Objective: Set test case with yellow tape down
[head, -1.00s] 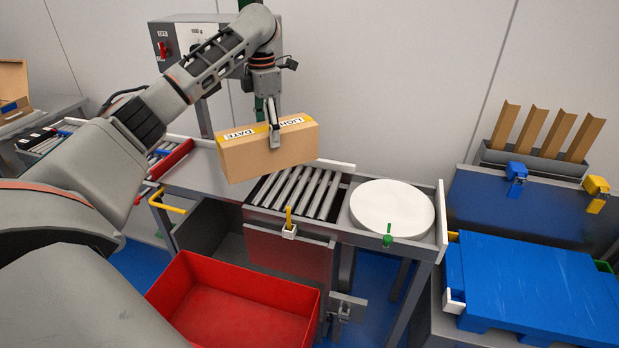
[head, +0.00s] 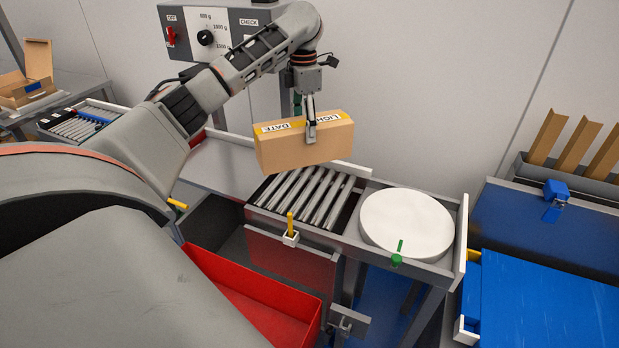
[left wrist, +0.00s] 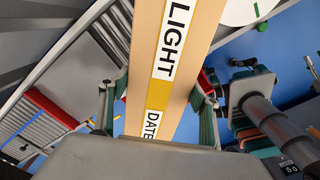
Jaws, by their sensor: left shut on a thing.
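The test case is a brown cardboard box (head: 290,150) with yellow tape along its top and white labels reading LIGHT and DATE. My left gripper (head: 311,130) is shut on the box from above, across its narrow width. The box hangs level above the back part of the roller section (head: 304,193), apart from it as far as I can see. In the left wrist view the box top (left wrist: 165,60) runs between the two fingers (left wrist: 160,110). The box's underside is hidden.
A white round plate (head: 406,222) lies right of the rollers. A yellow lever (head: 290,225) and a green lever (head: 398,252) stand at the front edge. A red tub (head: 250,305) is below. A control box (head: 215,32) stands behind.

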